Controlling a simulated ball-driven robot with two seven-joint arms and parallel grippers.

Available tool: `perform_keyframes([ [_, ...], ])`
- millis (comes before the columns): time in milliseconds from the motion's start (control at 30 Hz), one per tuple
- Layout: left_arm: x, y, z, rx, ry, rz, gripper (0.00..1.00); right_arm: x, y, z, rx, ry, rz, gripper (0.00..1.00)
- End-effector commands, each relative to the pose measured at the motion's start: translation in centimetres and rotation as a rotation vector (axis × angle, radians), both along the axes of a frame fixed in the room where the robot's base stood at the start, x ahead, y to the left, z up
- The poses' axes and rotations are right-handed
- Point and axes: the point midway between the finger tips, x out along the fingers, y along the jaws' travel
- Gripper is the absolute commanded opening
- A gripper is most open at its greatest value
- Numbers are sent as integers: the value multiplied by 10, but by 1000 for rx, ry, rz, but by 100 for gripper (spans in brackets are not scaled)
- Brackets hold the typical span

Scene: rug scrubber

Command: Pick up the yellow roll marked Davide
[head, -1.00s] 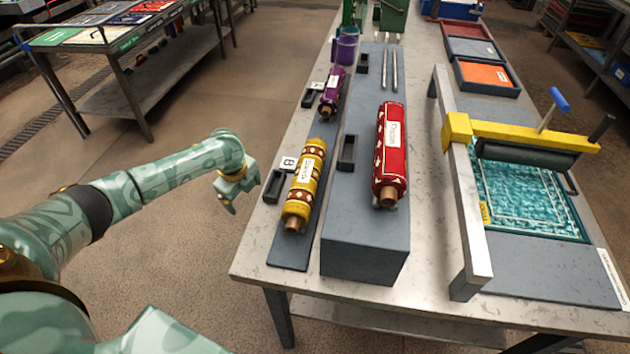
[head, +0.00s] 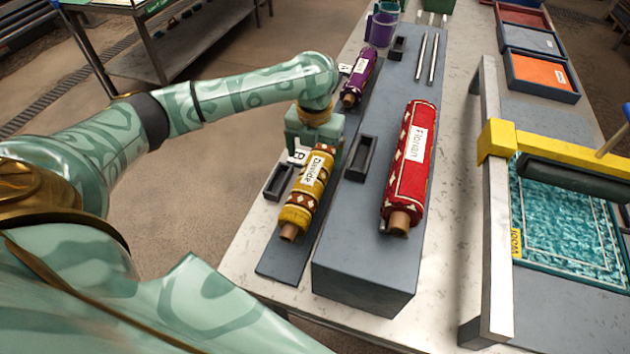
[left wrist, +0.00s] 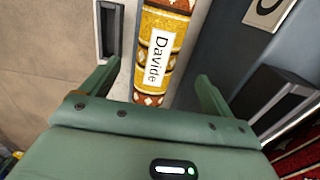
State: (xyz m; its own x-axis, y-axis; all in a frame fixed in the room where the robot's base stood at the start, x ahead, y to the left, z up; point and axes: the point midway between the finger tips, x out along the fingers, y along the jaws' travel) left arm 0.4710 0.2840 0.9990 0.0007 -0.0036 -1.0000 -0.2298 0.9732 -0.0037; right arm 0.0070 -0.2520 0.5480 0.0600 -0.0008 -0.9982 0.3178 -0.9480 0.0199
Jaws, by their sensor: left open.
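The yellow roll marked Davide (head: 307,192) lies on a dark low board at the left side of the table, its brown core end toward me. In the left wrist view the roll (left wrist: 158,50) shows upright in the picture with its white label readable. My left gripper (head: 314,148) is over the far part of the roll, pointing down. In the left wrist view its two fingers (left wrist: 151,84) are apart, one on each side of the roll, with gaps on both sides. The gripper's body hides part of the roll. My right gripper is not in view.
A red roll marked Florian (head: 408,165) lies on the raised grey block (head: 365,270) to the right. A purple roll (head: 358,78) lies beyond my gripper. Small dark trays (head: 279,184) flank the yellow roll. A yellow-beamed frame (head: 550,148) stands farther right.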

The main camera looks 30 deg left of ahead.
Motion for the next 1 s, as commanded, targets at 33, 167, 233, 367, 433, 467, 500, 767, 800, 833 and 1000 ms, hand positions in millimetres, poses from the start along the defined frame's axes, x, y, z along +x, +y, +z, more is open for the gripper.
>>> perform_keyframes([
  [33,0,0,-16,-1,4,2,87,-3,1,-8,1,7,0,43],
  [167,0,0,-34,-1,2,1,87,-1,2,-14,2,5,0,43],
  [233,0,0,-37,-1,0,2,87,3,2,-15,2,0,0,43],
  [367,0,0,-45,-1,0,4,87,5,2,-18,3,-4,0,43],
  [433,0,2,-54,-1,2,4,87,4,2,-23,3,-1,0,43],
  [467,0,2,-59,0,2,4,87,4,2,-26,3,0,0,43],
  [500,0,3,-67,0,2,4,87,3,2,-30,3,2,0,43],
  [767,0,4,-91,1,-3,2,87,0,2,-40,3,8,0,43],
  [800,0,4,-90,1,-3,2,87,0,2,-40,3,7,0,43],
  [833,0,4,-90,1,-4,2,87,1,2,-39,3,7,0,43],
  [1000,0,4,-89,1,-3,3,57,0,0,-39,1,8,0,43],
])
